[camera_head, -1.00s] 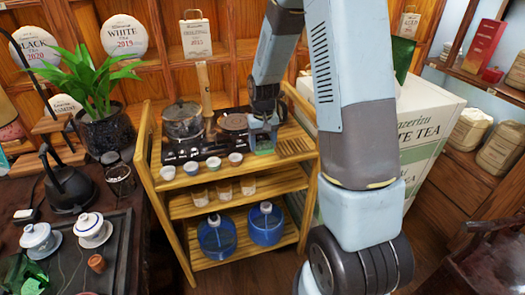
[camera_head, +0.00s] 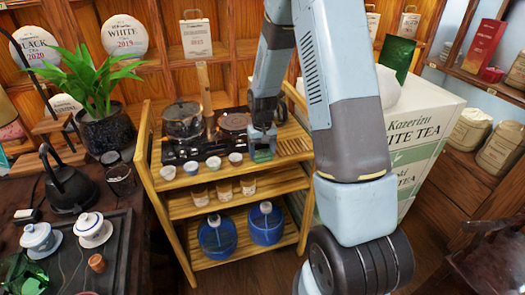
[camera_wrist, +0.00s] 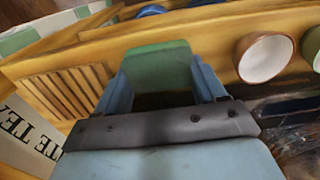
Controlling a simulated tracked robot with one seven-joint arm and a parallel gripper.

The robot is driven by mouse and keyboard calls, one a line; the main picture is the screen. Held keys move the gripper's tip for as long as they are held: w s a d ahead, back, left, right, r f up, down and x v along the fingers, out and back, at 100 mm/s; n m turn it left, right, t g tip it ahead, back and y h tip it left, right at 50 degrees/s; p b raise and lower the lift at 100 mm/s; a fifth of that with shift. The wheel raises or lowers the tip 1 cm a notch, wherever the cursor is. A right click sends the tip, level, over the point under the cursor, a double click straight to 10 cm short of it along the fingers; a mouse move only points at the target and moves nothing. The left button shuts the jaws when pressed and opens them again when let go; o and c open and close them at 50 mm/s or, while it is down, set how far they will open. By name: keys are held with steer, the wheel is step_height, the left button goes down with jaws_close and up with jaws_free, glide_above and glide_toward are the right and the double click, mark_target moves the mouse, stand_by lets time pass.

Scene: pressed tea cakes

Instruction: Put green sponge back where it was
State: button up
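The green sponge (camera_wrist: 160,68) is between the two blue fingers of my gripper (camera_wrist: 160,82) in the wrist view, and the fingers meet its sides. In the head view the sponge (camera_head: 263,155) shows as a small green patch under my gripper (camera_head: 262,146). It is over the front right part of the wooden cart's top shelf (camera_head: 215,176), between the white cups and the slatted area. I cannot tell whether the sponge touches the shelf.
Small cups (camera_head: 191,168) stand in a row left of the sponge. A black stove (camera_head: 200,150) with a glass pot (camera_head: 183,121) is behind them. A slatted wooden patch (camera_head: 293,146) lies to the right. Blue containers (camera_head: 266,229) sit on the lowest shelf.

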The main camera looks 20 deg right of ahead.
mark_target(262, 152)
steer(key=o, duration=0.4)
steer(key=shift+r, duration=0.1)
step_height(262, 152, up, 12)
steer(key=s+r+t, duration=0.3)
steer(key=s+r, duration=1)
steer(key=r, duration=0.3)
steer(key=s+r+t, duration=0.1)
steer(key=s+r, duration=0.2)
steer(key=s, duration=0.5)
steer(key=s+r+t, duration=0.1)
steer(key=s+r, duration=0.1)
steer(key=s, duration=0.6)
steer(key=shift+r+t, duration=0.3)
steer(key=shift+r, duration=0.1)
